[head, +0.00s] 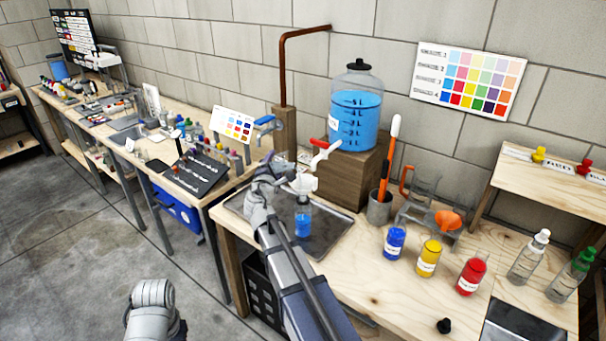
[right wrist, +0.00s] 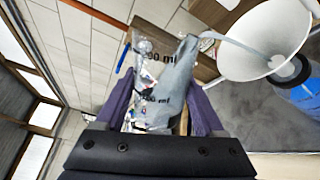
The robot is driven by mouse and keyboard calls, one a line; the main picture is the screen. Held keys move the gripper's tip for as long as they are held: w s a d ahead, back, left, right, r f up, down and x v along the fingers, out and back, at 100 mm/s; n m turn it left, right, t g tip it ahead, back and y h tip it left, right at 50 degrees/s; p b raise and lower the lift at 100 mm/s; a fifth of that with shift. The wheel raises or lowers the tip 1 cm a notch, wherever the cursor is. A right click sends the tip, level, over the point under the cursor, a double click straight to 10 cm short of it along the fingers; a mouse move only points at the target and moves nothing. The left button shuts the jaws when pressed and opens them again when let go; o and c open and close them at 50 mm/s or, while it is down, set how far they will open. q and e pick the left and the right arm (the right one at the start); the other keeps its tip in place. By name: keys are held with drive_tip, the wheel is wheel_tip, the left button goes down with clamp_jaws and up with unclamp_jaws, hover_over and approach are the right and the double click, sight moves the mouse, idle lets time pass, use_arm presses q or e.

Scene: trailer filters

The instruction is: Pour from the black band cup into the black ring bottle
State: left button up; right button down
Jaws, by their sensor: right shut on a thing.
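My right gripper (head: 283,168) is shut on a clear cup (right wrist: 152,85) marked 50 ml and 100 ml, which I take as the black band cup. The gripper's fingers (right wrist: 155,108) flank the cup. A clear bottle (head: 303,218) with blue liquid stands on the dark tray. The white funnel (head: 304,183) sits in its neck and shows large in the right wrist view (right wrist: 262,38), with a black ring (right wrist: 292,70) below. My left gripper is out of the head view.
The dark tray (head: 330,228) lies on the wooden bench. Behind it a large blue-filled jar (head: 356,115) with a tap stands on a wooden block (head: 352,178). A grey pot (head: 379,211) with tools and several colored bottles (head: 429,258) stand to the right.

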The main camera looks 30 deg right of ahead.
drive_tip(key=shift+r+m, duration=0.3)
drive_tip(key=shift+m, duration=0.1)
idle(0.9)
drive_tip(key=shift+s+d+r+m+p, duration=0.2)
drive_tip(key=shift+d+m+p, duration=0.1)
drive_tip(key=shift+p, duration=0.1)
idle(0.6)
